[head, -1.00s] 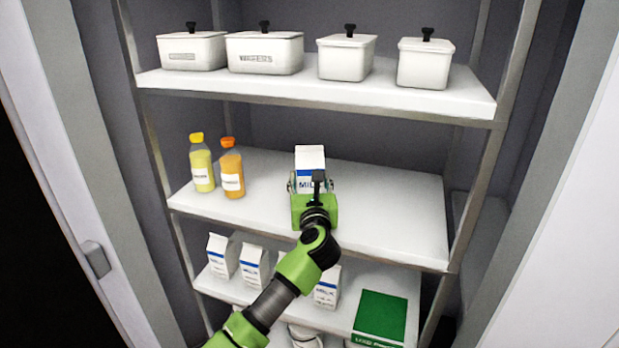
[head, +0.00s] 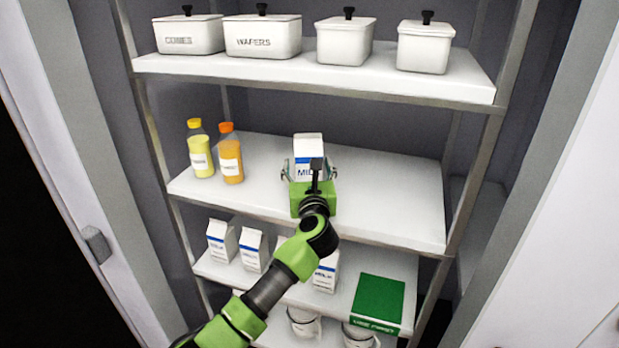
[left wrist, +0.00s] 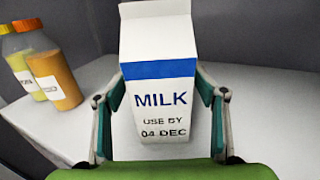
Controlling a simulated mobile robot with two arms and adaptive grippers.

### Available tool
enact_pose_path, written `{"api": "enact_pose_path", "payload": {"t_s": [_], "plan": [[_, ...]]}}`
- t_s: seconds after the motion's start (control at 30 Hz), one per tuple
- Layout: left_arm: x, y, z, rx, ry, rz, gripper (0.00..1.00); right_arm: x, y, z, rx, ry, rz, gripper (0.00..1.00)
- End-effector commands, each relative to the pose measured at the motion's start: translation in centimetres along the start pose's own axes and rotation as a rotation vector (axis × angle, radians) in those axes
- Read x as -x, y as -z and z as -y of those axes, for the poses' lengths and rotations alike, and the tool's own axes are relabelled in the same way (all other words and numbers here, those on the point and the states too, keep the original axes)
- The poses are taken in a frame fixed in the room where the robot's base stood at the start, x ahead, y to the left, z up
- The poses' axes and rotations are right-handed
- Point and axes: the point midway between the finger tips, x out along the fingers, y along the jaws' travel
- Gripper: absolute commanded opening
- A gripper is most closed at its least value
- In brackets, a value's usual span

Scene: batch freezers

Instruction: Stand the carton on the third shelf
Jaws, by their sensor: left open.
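A white milk carton (head: 308,148) with a blue band stands upright on the shelf (head: 395,200) just below the row of tubs. In the left wrist view the carton (left wrist: 160,85) shows its face reading MILK, USE BY 04 DEC, and its base appears to rest on the shelf. My left gripper (head: 309,176) is in front of the carton and open. Its fingers (left wrist: 161,110) are on either side of the carton, with a gap visible beside it. My right gripper is not in view.
A yellow bottle (head: 201,150) and an orange bottle (head: 230,155) stand left on the same shelf. White tubs (head: 263,38) fill the shelf above. Several milk cartons (head: 222,240) and a green box (head: 378,303) are below. The shelf is clear right of the carton.

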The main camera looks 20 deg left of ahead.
Motion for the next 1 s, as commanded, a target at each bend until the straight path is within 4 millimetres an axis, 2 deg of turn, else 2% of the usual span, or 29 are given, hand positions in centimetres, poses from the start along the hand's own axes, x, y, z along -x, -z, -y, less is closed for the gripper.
{"api": "enact_pose_path", "payload": {"t_s": [0.17, 0.4, 0.6, 0.77, 1.0], "plan": [[2.7, 0.5, 0.1, 0.005, 0.003, -0.003, 0.65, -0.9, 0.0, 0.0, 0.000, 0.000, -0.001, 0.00], [7.5, 0.6, 0.1, 0.004, 0.003, -0.003, 0.65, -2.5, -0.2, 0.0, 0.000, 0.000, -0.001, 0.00], [10.6, 0.4, 0.1, 0.003, 0.003, -0.003, 0.65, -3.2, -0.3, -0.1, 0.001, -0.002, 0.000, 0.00], [11.6, 0.2, 0.0, 0.001, 0.001, -0.003, 0.65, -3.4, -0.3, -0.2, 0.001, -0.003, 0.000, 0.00], [11.7, 0.1, 0.0, -0.002, 0.000, -0.001, 0.65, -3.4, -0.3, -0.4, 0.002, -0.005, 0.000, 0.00]]}}
